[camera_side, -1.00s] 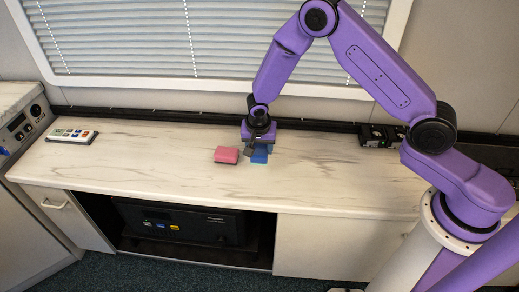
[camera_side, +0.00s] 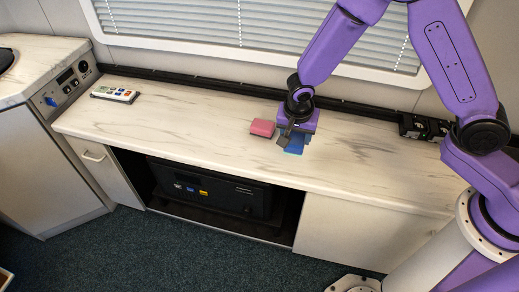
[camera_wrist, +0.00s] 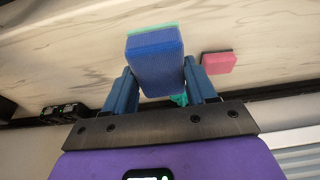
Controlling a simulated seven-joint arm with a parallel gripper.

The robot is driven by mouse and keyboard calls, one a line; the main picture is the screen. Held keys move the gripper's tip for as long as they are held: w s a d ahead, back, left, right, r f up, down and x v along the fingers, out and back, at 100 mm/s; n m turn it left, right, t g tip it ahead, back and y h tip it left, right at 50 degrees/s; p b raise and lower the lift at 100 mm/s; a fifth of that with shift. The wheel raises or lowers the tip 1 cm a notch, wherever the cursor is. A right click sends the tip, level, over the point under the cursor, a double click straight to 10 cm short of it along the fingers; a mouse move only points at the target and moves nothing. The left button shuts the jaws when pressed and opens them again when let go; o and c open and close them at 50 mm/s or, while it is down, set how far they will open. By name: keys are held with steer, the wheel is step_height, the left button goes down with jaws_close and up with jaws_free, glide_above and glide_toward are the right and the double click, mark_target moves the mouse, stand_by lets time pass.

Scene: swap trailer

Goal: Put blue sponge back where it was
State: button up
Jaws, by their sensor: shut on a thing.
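The blue sponge (camera_side: 294,144) is between the fingers of my gripper (camera_side: 291,132), low at the counter, right of the middle. A thin green layer shows along its edge. In the wrist view the blue sponge (camera_wrist: 155,62) sits squarely between the two blue fingers of my gripper (camera_wrist: 158,78), which are shut on it. I cannot tell whether it touches the counter. A small teal patch (camera_wrist: 180,99) shows below it there, partly hidden by the right finger.
A pink sponge (camera_side: 262,128) lies on the marbled counter (camera_side: 200,125), close left of my gripper; it also shows in the wrist view (camera_wrist: 218,63). The counter's front is clear.

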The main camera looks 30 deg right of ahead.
steer(key=w+a+f, duration=0.1)
steer(key=w+f, duration=0.2)
steer(key=w, duration=0.1)
steer(key=w+a+f, duration=0.2)
steer(key=w+f, duration=0.1)
steer(key=w, duration=0.1)
steer(key=w+a+f, duration=0.1)
steer(key=w+f, duration=0.2)
steer(key=w, duration=0.1)
steer(key=shift+w+a+f, duration=0.1)
steer(key=shift+a+f, duration=0.05)
steer(key=shift+a, duration=0.2)
steer(key=shift+w+a+f, duration=0.1)
steer(key=shift+w+f, duration=0.15)
steer(key=shift+f, duration=1.55)
steer(key=shift+f, duration=0.15)
steer(key=o, duration=1)
